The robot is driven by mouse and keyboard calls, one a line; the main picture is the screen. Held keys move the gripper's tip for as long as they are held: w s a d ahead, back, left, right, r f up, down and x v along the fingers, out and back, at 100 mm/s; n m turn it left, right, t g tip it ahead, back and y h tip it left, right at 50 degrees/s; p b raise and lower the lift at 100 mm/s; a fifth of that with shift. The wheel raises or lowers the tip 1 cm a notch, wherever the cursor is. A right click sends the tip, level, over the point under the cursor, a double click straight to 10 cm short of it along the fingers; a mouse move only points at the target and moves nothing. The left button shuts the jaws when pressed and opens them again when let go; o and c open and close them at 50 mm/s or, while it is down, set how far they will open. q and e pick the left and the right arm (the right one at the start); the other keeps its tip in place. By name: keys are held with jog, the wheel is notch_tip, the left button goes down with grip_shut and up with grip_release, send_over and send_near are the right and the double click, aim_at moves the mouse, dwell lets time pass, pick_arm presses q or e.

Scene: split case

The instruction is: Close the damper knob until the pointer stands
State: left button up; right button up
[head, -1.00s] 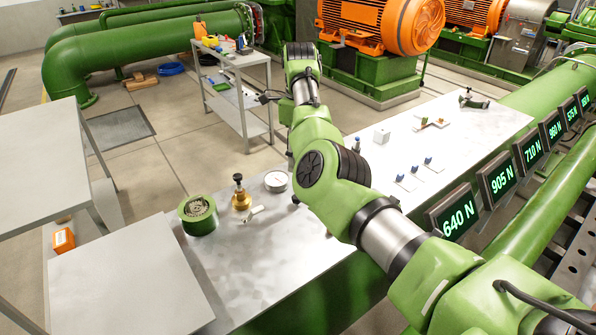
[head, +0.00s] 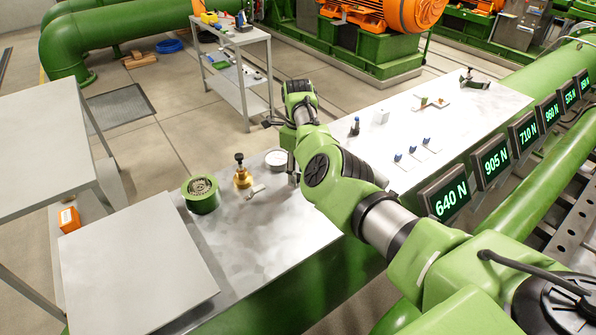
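A brass fitting with a black knob (head: 240,165) stands upright on the grey bench, and I take it for the damper knob. A small pale tag-like piece (head: 257,190) lies just right of its foot. A round white-faced gauge (head: 276,158) is behind it to the right; its pointer is too small to read. My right arm reaches in from the lower right. My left gripper is out of view.
A green round housing (head: 201,195) stands left of the knob. A flat grey panel (head: 135,262) lies front left. Several small blue-topped pieces (head: 412,151) and a white block (head: 380,117) are right of my arm. Force displays (head: 450,200) line the bench's right edge. A trolley (head: 235,85) stands behind.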

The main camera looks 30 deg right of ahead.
jog(key=shift+f, duration=0.2)
grip_shut()
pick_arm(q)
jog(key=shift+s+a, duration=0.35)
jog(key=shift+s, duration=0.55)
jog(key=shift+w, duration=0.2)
pick_arm(e)
jog(key=shift+n, duration=0.4)
jog(key=n, duration=0.3)
jog(key=shift+r+n+p, duration=0.1)
jog(key=shift+n+p, duration=0.2)
jog(key=shift+p, duration=0.05)
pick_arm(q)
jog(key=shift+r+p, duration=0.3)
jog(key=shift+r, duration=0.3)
pick_arm(e)
jog(key=n, duration=0.6)
jog(key=shift+w, duration=0.15)
jog(key=shift+n, duration=0.3)
